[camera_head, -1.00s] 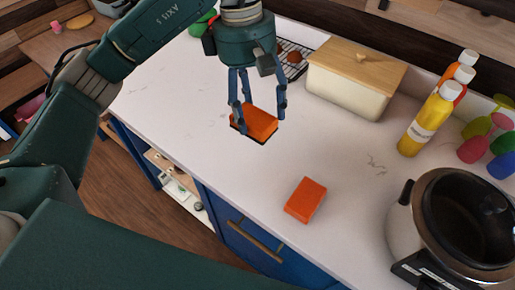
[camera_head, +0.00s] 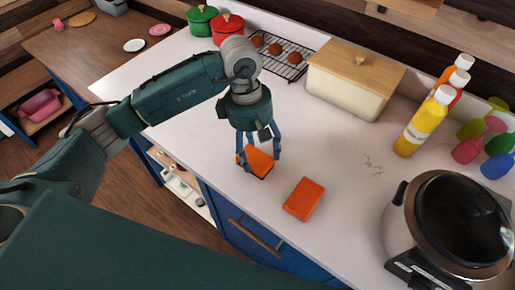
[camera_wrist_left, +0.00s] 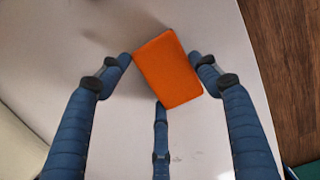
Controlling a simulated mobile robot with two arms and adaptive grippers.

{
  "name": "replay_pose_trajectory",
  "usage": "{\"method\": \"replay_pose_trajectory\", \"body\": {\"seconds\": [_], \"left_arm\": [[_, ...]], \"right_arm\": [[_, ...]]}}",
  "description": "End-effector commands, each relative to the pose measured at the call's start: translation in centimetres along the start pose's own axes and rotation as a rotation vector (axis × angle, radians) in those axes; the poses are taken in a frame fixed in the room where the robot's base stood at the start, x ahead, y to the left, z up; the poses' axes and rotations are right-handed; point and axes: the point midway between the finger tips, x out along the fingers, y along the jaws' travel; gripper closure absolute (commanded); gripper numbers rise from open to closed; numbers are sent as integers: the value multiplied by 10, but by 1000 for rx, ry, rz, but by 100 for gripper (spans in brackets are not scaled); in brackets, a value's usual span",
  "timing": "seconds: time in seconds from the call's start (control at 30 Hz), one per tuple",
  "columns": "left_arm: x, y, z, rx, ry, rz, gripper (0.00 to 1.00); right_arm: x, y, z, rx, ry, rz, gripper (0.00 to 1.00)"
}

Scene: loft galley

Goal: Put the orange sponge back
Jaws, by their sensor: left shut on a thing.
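My left gripper (camera_head: 258,158) is shut on an orange sponge (camera_head: 258,163) with a dark lower edge, near the front edge of the white counter. In the left wrist view the same sponge (camera_wrist_left: 167,70) sits tilted between the blue fingers, its flat orange face showing. I cannot tell whether it touches the counter. A second orange sponge (camera_head: 304,199) lies flat on the counter, a little to the right of the gripper and apart from it. My right gripper is not in view.
A bread box (camera_head: 345,88) with a wooden lid, bottles (camera_head: 425,124), coloured cups (camera_head: 467,150) and a cooker (camera_head: 408,235) stand to the right. A rack (camera_head: 283,57) with brown round items and red (camera_head: 228,30) and green (camera_head: 203,22) pots stand behind. The middle counter is mostly clear.

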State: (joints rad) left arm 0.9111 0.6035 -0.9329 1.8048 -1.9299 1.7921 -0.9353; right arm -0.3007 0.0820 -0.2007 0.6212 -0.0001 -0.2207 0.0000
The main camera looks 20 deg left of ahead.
Motion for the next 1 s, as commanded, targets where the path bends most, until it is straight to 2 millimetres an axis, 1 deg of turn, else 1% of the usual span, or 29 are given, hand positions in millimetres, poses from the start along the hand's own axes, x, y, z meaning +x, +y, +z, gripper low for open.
{"method": "replay_pose_trajectory", "body": {"seconds": [0.17,0.2,0.27,0.6,0.67,0.77,0.87,1.0], "left_arm": [[2,0,0,0,0,0,58],[1,0,0,0,0,0,31],[0,0,0,0,0,0,19],[-2,0,0,0,0,0,18],[-4,1,0,0,1,2,18],[-17,2,-1,2,1,5,18],[-36,2,-1,1,2,7,18],[-68,2,-1,0,2,7,18]], "right_arm": [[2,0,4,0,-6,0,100],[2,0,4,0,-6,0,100],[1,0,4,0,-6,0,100],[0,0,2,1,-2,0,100],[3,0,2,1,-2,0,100],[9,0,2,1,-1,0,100],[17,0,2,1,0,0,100],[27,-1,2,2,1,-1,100]]}}
